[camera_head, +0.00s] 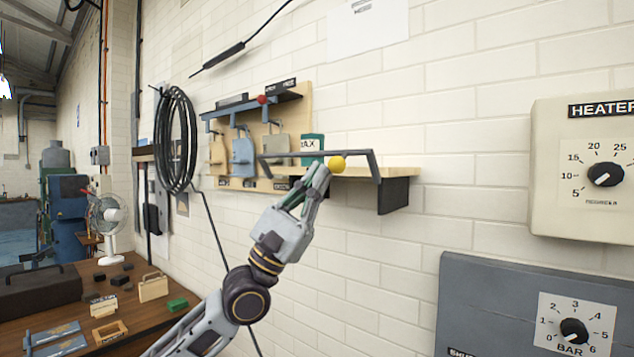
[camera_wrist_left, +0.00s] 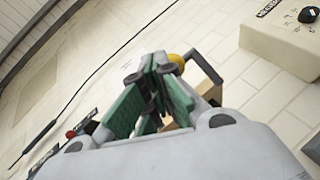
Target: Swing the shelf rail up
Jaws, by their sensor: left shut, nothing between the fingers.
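The shelf rail (camera_head: 300,154) is a thin dark bar with a bent arm at each end. It runs along the front of a wooden wall shelf (camera_head: 400,172), and its bar shows above the shelf's front edge. A yellow knob (camera_head: 337,163) sits on the rail. My left gripper (camera_head: 319,172) is shut and empty, its fingertips just below and left of the knob. In the left wrist view the knob (camera_wrist_left: 176,61) shows just beyond the closed green-padded fingers (camera_wrist_left: 150,70). I cannot tell whether they touch it. My right gripper is out of view.
A green-and-white box (camera_head: 312,148) stands on the shelf behind the rail. A tool board (camera_head: 292,112) with hanging tools is to the left, beside a coiled black cable (camera_head: 176,140). A heater panel (camera_head: 590,165) is at the right. The wall between is clear.

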